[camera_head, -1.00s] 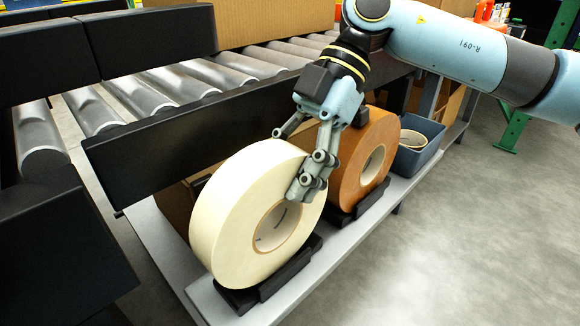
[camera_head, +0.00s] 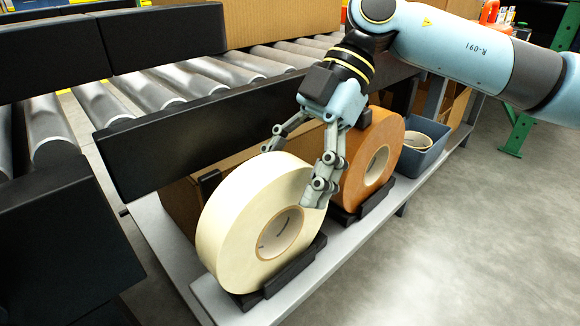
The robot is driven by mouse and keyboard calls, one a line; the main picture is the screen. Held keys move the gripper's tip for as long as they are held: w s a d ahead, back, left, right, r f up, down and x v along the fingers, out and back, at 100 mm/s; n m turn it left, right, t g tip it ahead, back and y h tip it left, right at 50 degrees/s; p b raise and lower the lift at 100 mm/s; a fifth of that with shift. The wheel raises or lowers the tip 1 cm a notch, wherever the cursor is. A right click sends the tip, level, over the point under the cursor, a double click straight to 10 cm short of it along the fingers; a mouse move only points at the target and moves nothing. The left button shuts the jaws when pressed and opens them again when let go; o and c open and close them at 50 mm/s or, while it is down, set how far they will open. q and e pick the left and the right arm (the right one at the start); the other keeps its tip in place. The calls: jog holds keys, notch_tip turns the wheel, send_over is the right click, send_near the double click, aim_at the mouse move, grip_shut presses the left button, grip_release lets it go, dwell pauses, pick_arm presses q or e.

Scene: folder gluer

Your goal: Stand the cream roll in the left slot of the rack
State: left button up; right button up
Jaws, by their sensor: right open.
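The cream roll (camera_head: 232,226) stands upright in the near, left slot of the black rack (camera_head: 283,283), its core facing right. My right gripper (camera_head: 297,172) is at the roll's upper right edge, pointing down with its fingers spread. One finger is by the top of the rim and the other is by the front face. Whether the fingers touch the roll I cannot tell. My left gripper is not in view.
An orange-brown roll (camera_head: 358,180) stands just behind, close to my right gripper. A dark blue bin (camera_head: 422,155) with a roll inside sits farther along the grey shelf (camera_head: 335,259). A roller conveyor (camera_head: 170,88) with a black side rail runs behind. Clear floor lies right.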

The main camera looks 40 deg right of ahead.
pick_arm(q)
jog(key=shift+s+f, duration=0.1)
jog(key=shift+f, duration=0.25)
pick_arm(e)
jog(key=shift+s+d+f, duration=0.1)
jog(key=shift+f, duration=0.35)
jog(key=shift+s+d+f, duration=0.1)
jog(key=shift+f, duration=0.35)
notch_tip(320, 180, up, 11)
jog(key=shift+w+f, duration=0.1)
jog(key=shift+w, duration=0.05)
jog(key=shift+a+r, duration=0.2)
jog(key=shift+r, duration=0.3)
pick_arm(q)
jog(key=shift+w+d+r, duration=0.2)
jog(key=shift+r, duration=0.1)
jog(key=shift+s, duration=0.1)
